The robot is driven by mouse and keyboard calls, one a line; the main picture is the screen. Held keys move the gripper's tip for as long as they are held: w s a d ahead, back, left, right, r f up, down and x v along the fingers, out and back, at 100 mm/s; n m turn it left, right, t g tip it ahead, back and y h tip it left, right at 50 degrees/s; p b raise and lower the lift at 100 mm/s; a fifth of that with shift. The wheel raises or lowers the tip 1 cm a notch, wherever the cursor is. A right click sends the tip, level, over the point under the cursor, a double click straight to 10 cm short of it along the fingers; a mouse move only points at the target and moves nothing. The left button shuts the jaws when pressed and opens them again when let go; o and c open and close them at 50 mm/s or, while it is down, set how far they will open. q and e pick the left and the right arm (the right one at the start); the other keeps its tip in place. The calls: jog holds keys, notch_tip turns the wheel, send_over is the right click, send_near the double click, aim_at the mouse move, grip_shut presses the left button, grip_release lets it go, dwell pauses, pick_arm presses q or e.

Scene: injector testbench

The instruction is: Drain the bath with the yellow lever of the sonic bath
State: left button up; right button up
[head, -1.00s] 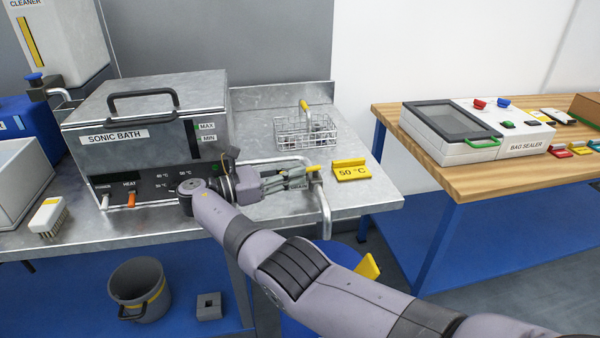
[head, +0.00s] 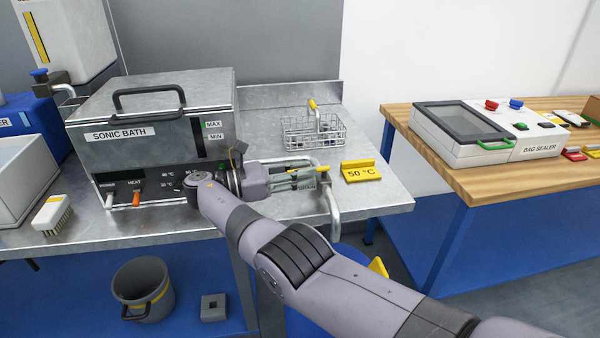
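The sonic bath (head: 160,140) is a metal box with a closed lid and a black handle, standing on the steel bench. A bent drain pipe (head: 333,205) runs from its right side and turns down over the bench's front edge. The yellow lever (head: 322,169) sits on this pipe, partly hidden by my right gripper (head: 308,178). My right gripper's fingers point right and lie at the lever and the drain label. I cannot tell whether they touch or grip the lever. My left gripper is not in view.
A wire basket (head: 312,134) with a yellow handle and a yellow 50 °C sign (head: 360,171) stand on the bench. A brush (head: 50,215) lies at the left. A grey bucket (head: 143,290) stands below. A bag sealer (head: 485,135) is on the wooden table.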

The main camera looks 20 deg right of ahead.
jog(key=shift+o, duration=1)
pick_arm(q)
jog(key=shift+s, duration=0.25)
pick_arm(e)
jog(key=shift+a+r, duration=0.1)
jog(key=shift+r, duration=0.25)
notch_tip(320, 180, up, 9)
jog(key=shift+r, duration=0.15)
